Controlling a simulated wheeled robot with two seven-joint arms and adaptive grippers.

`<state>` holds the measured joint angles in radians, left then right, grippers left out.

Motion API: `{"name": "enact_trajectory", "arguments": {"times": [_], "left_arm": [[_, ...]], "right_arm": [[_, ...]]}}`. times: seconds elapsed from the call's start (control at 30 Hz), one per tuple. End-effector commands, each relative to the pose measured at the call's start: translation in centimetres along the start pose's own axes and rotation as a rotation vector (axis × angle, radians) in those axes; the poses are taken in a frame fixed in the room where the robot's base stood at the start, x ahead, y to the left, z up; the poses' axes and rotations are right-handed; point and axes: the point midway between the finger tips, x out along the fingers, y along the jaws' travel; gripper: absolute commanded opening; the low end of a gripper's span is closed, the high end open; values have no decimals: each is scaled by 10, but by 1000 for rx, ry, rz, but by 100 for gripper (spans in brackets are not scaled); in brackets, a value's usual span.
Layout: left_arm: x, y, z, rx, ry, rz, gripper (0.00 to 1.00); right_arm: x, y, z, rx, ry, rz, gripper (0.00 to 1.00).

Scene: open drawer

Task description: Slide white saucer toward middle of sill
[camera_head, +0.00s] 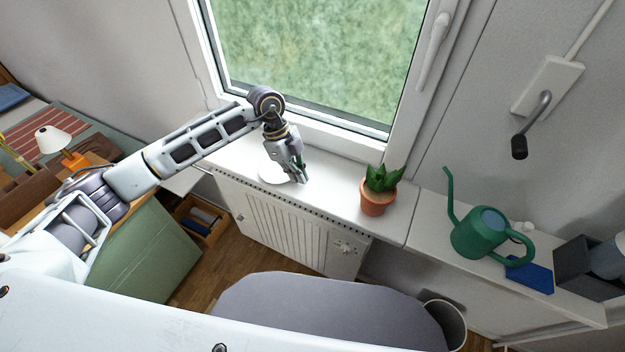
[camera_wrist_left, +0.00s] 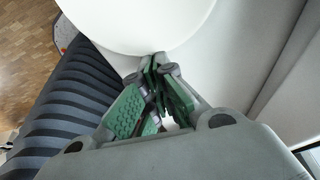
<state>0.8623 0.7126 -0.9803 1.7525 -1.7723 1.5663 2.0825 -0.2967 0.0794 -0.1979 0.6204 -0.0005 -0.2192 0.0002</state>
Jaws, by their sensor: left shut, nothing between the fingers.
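The white saucer (camera_head: 268,174) lies on the white window sill (camera_head: 335,183), near the sill's left part, partly hidden behind my left gripper in the head view. My left gripper (camera_head: 302,180) is shut and empty, pointing down at the saucer's right side. In the left wrist view the saucer (camera_wrist_left: 140,18) fills the top middle, and the closed green-padded fingertips (camera_wrist_left: 158,68) are right at its near rim. I cannot tell for sure whether they touch it. My right gripper is not in view.
A potted succulent (camera_head: 377,192) stands on the sill to the right of the gripper. A green watering can (camera_head: 478,232) and a blue book (camera_head: 530,274) are on the lower shelf at the right. A radiator (camera_head: 290,228) is below the sill. The sill between saucer and pot is clear.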

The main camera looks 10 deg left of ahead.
Motion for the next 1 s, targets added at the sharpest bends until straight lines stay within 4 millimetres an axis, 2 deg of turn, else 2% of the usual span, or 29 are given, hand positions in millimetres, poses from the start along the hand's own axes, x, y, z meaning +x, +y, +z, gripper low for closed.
{"name": "enact_trajectory", "arguments": {"times": [0.3,0.47,0.6,1.0], "left_arm": [[-22,0,64,-6,-3,-1,0],[-31,0,88,-3,-1,-1,0],[-33,0,94,0,-1,-1,0],[-34,0,94,0,0,-1,0]], "right_arm": [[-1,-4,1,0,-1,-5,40],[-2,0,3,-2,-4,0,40],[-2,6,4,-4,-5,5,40],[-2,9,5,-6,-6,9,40]]}}
